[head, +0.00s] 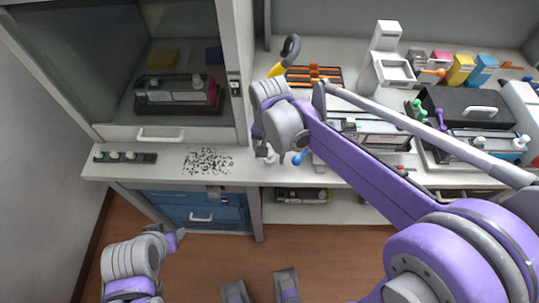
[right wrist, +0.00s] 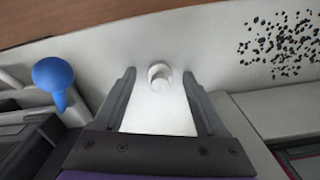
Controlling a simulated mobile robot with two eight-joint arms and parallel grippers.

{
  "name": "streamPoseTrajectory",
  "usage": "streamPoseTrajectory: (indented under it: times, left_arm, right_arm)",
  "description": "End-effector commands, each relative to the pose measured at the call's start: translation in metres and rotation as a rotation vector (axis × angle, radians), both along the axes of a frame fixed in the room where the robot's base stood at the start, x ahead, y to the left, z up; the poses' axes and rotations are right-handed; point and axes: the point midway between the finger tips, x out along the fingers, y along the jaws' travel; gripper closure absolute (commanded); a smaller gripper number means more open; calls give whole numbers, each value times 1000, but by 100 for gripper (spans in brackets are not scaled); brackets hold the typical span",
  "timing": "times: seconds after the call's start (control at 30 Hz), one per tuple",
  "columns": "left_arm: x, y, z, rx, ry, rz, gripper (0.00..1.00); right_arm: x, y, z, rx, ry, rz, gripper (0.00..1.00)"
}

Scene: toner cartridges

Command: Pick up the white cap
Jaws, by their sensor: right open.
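The white cap (right wrist: 159,78) is a small round piece standing on the pale worktop in the right wrist view. My right gripper (right wrist: 159,72) is open, with one dark finger on each side of the cap and a gap on both sides. In the head view the right gripper (head: 268,154) is low over the front of the counter, and it and the arm hide much of that spot. My left arm is at the lower left, below the counter; its jaws cannot be made out clearly.
Black specks (head: 208,161) lie on the counter, left of the right gripper. A blue-headed tool (right wrist: 53,76) is close by on the other side. A glass-fronted cabinet holds a cartridge (head: 178,95).

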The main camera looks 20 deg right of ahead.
Motion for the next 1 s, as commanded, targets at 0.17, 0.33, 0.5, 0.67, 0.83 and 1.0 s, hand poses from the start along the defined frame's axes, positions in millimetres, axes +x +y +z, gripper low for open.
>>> streamPoseTrajectory:
  times: [0.17, 0.33, 0.5, 0.67, 0.83, 1.0]
  left_arm:
    - [0, 0, 0, 0, 0, 0, 50]
    - [0, 0, 0, 0, 0, 0, 50]
    - [0, 0, 0, 0, 0, 0, 50]
    - [0, 0, 0, 0, 0, 0, 50]
    - [0, 0, 1, 0, 0, 0, 50]
    - [1, 0, 4, 0, -2, 0, 50]
  right_arm:
    - [0, 0, 0, 0, 0, 0, 44]
    - [0, 0, 0, 0, 0, 0, 75]
    - [0, 0, 0, 0, 0, 0, 100]
    - [0, 0, 0, 0, 0, 0, 100]
    - [0, 0, 5, 0, 0, 0, 100]
    - [0, 0, 32, 0, 0, 1, 100]
